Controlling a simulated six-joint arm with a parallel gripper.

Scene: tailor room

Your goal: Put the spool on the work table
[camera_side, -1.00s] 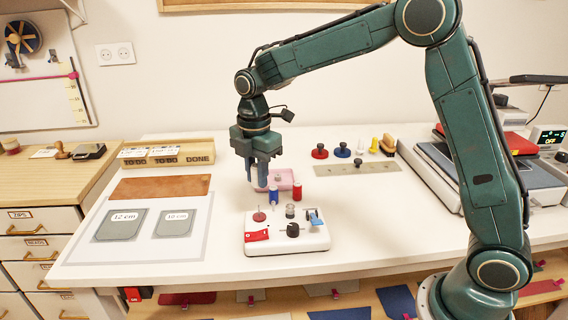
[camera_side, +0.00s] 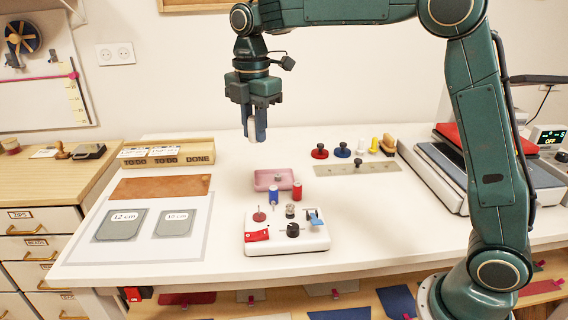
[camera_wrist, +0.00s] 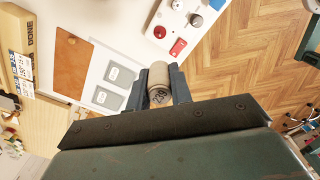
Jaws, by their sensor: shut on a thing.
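My gripper (camera_side: 255,134) is raised above the white work table (camera_side: 370,220), behind and above the pink tray. It is shut on a pale beige-grey spool (camera_wrist: 158,84), held between the two fingers in the wrist view. The spool's end with dark markings faces the camera. In the side view the spool (camera_side: 252,128) shows only partly between the fingers, well clear of the table.
A pink tray (camera_side: 261,186), a blue spool (camera_side: 273,196), a red spool (camera_side: 297,191) and a white device with knobs (camera_side: 265,247) stand mid-table. Red, blue and yellow items stand at the back. Free table lies right of the device.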

